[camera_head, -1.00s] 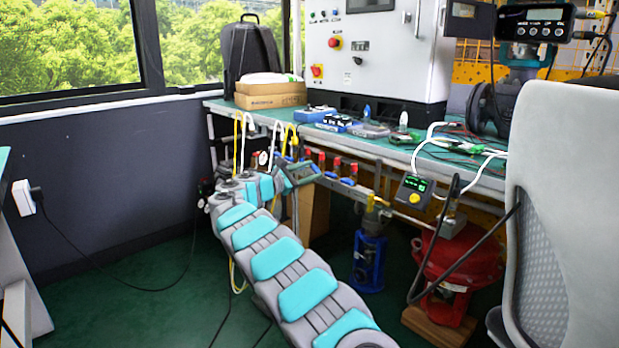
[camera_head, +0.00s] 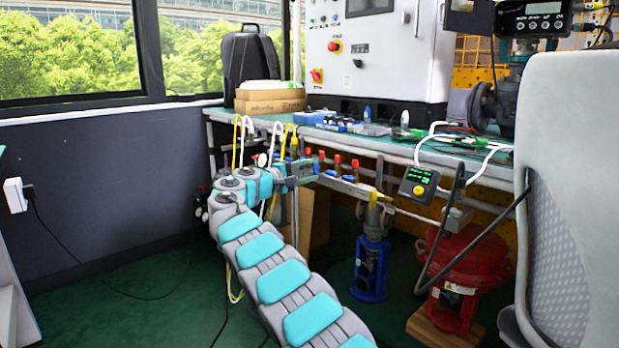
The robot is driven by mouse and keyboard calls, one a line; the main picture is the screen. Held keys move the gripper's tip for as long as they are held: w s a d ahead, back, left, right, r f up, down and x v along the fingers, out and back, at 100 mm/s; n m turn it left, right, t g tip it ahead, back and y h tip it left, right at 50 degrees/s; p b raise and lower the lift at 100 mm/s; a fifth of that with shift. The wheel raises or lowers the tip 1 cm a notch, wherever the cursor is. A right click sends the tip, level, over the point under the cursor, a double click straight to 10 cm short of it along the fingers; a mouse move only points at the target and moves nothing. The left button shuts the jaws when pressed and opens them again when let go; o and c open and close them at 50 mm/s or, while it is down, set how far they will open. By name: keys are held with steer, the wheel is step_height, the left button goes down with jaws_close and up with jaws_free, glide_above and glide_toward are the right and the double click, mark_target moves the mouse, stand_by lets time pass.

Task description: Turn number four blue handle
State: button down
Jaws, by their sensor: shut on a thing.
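A row of small valves (camera_head: 337,161) with red and blue parts runs along a metal manifold below the bench edge, mid-picture. My gripper (camera_head: 312,169) is at the left part of this row, at the end of my grey and turquoise arm. It is shut on a small blue handle (camera_head: 321,164). The jaws and part of the handle are small and partly hidden, so I cannot tell its number or exact angle. Several red tops show beside and right of my gripper.
A green-topped bench (camera_head: 375,145) carries boxes and small devices. White and yellow hoses (camera_head: 238,140) hang left of the manifold. A blue cylinder (camera_head: 371,262), a red actuator (camera_head: 462,275) and a grey chair (camera_head: 572,200) stand right. The floor at left is mostly clear.

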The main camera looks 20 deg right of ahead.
steer(key=shift+f+m+b, duration=0.15)
steer(key=shift+m+b, duration=0.15)
steer(key=shift+m, duration=0.3)
steer(key=c, duration=0.6)
jaws_free()
steer(key=shift+s+a+r, duration=0.2)
steer(key=shift+a, duration=0.4)
steer(key=v, duration=0.6)
steer(key=shift+a, duration=0.25)
